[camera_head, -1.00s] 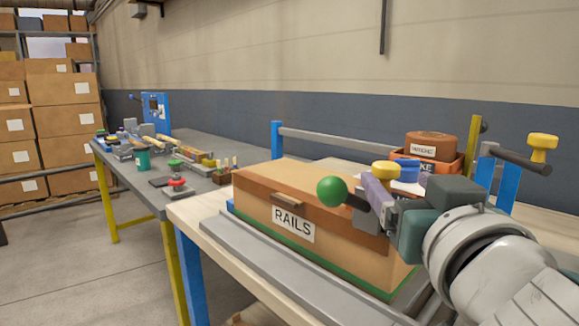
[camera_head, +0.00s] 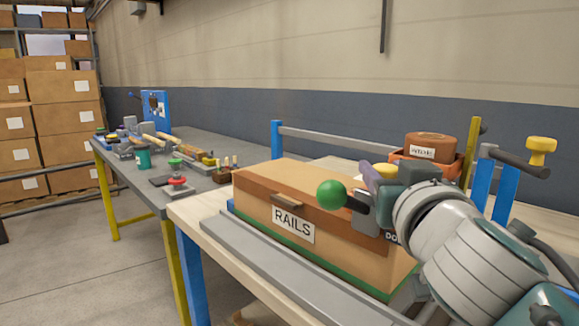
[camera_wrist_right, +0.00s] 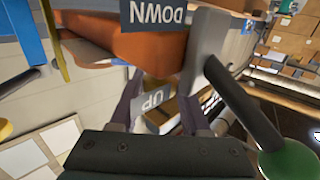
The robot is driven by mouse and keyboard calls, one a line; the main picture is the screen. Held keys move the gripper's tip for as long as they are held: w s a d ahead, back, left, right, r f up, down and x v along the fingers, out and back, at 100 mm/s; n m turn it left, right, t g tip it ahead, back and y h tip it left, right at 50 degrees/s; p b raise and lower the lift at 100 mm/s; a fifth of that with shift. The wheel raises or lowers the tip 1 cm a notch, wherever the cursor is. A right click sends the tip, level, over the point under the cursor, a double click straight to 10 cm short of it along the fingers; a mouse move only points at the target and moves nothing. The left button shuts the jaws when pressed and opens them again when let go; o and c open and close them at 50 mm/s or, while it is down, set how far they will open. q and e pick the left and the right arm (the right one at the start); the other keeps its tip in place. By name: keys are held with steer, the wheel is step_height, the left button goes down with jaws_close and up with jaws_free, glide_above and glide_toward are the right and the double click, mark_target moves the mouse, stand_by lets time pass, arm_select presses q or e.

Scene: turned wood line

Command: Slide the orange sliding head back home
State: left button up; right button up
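My right gripper (camera_head: 372,180) is at the far right end of the large RAILS box; its arm hides much behind it. In the right wrist view its two purple fingers (camera_wrist_right: 165,108) stand apart, with an UP plate (camera_wrist_right: 156,106) showing between or beyond them; contact cannot be told. An orange body (camera_wrist_right: 120,42) shows beside a DOWN plate (camera_wrist_right: 155,14); I cannot tell whether it is the sliding head. A green ball knob (camera_head: 331,193) on a dark lever sits left of the gripper and also shows in the wrist view (camera_wrist_right: 290,160). My left gripper is not in view.
Behind the gripper are an orange bin (camera_head: 455,170), a brown round container (camera_head: 430,143) and a yellow knob (camera_head: 541,145) on a dark rod. A further bench (camera_head: 215,148) holds several small parts.

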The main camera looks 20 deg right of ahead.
jaws_close()
stand_by(0.9)
